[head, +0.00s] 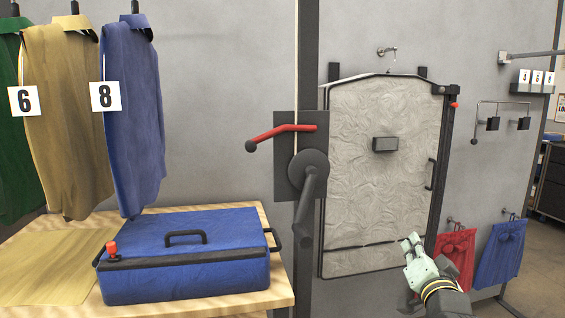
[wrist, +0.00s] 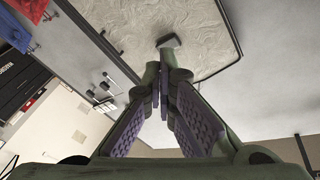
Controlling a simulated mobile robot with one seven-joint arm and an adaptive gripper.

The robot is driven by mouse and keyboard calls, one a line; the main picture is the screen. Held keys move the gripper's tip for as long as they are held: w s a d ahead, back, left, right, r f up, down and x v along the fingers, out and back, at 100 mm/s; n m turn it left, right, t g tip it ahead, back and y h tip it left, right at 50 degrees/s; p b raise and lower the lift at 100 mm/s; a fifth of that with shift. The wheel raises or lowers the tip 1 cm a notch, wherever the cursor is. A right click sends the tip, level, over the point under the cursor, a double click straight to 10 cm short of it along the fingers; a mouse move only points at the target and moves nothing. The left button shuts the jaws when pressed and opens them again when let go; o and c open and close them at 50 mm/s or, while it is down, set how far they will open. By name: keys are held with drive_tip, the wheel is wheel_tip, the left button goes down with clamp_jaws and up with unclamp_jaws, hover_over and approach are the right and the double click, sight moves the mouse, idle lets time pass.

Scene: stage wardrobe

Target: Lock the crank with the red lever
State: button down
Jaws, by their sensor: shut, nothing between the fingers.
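The red lever (head: 284,131) sits on a dark plate on a vertical post. It reaches left from the plate, tilted slightly down, with a dark ball knob at its left end. The crank (head: 308,182) is just below it, a dark round hub with an arm hanging down. My gripper (head: 411,240) is to the right of the crank and lower, in front of the pale panel, apart from lever and crank. In the wrist view my gripper's fingers (wrist: 164,88) are shut together and empty. The lever and crank do not show in the wrist view.
A blue case (head: 190,280) lies on the wooden table (head: 50,245) at the left. Hung garments, one a blue shirt (head: 133,120), are above it. A framed pale panel (head: 375,200) is behind my gripper. Red (head: 455,262) and blue bags (head: 499,255) hang at the right.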

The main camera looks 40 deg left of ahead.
drive_tip(key=s+a+r+g+y, duration=0.5)
drive_tip(key=s+r+g, duration=0.2)
drive_tip(key=r+g, duration=0.1)
drive_tip(key=s+a+r+g+y, duration=0.5)
drive_tip(key=s+a+r+g, duration=0.1)
drive_tip(key=r, duration=0.4)
drive_tip(key=s+g, duration=0.1)
drive_tip(key=g, duration=0.1)
drive_tip(key=shift+s+g, duration=0.4)
drive_tip(key=p, duration=0.3)
approach(267, 137)
drive_tip(key=a, duration=0.1)
drive_tip(key=a+f, duration=0.1)
drive_tip(key=a, duration=0.1)
drive_tip(key=w+a+f, duration=0.1)
drive_tip(key=shift+a+f, duration=0.15)
drive_tip(key=shift+a, duration=0.25)
drive_tip(key=shift+s+a+r+p, duration=0.25)
drive_tip(key=shift+s+a+p, duration=0.2)
drive_tip(key=shift+s+a, duration=0.75)
